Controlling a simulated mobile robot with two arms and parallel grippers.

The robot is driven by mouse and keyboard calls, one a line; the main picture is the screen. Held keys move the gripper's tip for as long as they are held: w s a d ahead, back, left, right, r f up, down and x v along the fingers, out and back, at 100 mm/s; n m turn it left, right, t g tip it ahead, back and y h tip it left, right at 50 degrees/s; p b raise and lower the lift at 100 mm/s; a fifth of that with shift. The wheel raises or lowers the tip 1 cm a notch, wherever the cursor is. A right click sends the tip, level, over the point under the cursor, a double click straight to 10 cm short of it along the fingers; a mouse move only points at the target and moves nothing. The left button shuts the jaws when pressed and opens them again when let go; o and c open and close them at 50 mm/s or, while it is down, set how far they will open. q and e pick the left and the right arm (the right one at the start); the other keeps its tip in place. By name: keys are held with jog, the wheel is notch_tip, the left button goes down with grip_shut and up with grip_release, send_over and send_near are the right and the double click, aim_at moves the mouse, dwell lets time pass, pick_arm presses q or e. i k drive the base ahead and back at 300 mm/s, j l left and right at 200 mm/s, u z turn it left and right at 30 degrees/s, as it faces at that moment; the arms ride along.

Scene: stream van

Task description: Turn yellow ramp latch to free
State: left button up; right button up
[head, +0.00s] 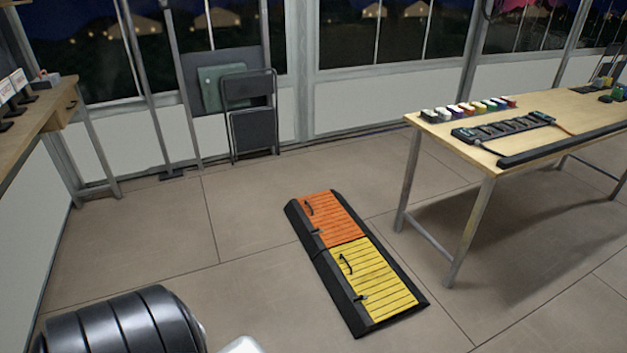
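The yellow ramp (372,280) lies flat on the floor in the middle of the head view, set in a black frame. It joins end to end with an orange ramp (332,218) behind it. A small dark latch (361,297) sits at the lower left edge of the yellow panel. A dark curved handle (346,264) is near the panel's upper left. The latch is too small for its setting to be read. Neither of my grippers is in view. A dark ribbed arm part of mine shows at the lower left, apart from the ramp.
A wooden table (560,112) with several coloured items and a black power strip (503,127) stands at the right. Folded chairs (250,115) lean at the back wall. A wooden counter (50,108) is at the left. The floor around the ramps is clear.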

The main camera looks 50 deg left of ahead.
aim_at(359, 298)
jog(key=u, duration=1.1)
jog(key=i+j+z, duration=0.15)
jog(key=i+j, duration=0.25)
